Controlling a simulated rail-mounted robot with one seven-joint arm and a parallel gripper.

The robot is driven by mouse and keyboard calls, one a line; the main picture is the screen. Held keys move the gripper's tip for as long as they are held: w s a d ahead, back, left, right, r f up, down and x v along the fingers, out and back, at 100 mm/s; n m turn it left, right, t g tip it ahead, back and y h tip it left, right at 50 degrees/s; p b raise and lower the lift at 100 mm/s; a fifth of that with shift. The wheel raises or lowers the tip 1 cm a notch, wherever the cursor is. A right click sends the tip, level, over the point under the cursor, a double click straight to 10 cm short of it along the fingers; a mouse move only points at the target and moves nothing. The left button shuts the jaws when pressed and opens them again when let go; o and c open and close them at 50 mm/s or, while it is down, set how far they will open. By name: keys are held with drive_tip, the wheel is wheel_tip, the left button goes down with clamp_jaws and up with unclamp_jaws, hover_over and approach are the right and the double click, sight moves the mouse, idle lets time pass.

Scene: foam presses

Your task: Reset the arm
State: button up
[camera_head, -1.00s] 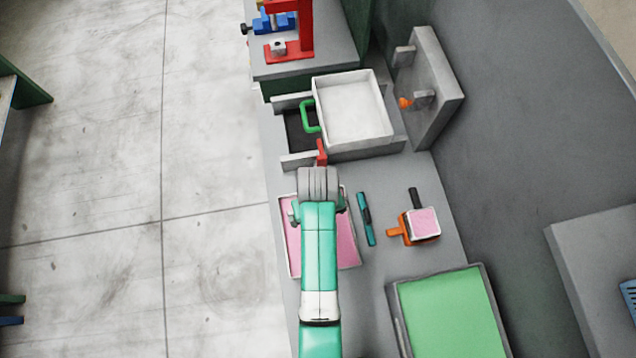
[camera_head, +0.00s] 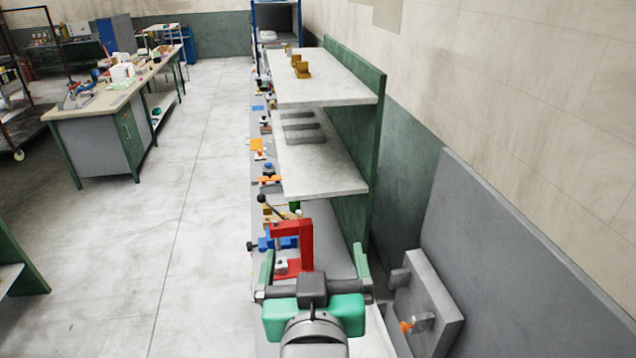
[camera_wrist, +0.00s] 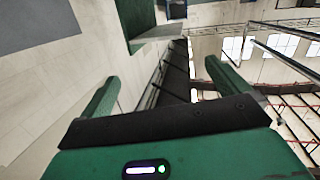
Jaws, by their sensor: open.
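My gripper (camera_head: 314,268) shows at the bottom middle of the head view, raised in front of the bench with its two green fingers pointing away and wide apart. In the wrist view my gripper (camera_wrist: 160,85) is open, with nothing between its fingers. That view looks toward the wall, the ceiling beams and bright windows. The gripper touches nothing that I can see. My arm hides part of the bench below it.
A red press (camera_head: 305,245) stands just beyond my gripper. A two-level grey shelf (camera_head: 325,180) rises behind it. A grey bracket plate (camera_head: 428,300) with an orange knob is at the right, by the wall. Open floor (camera_head: 200,170) lies to the left.

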drive_tip(key=s+r+t, duration=0.4)
drive_tip(key=s+r, duration=0.3)
drive_tip(key=r, duration=0.4)
drive_tip(key=s+r+m+t, duration=0.1)
drive_tip(key=s+r+t, duration=0.3)
drive_tip(key=s+r, duration=0.3)
wheel_tip(320, 180, up, 4)
drive_tip(key=shift+r+p, duration=0.1)
drive_tip(key=shift+p, duration=0.3)
drive_tip(key=shift+d, duration=0.1)
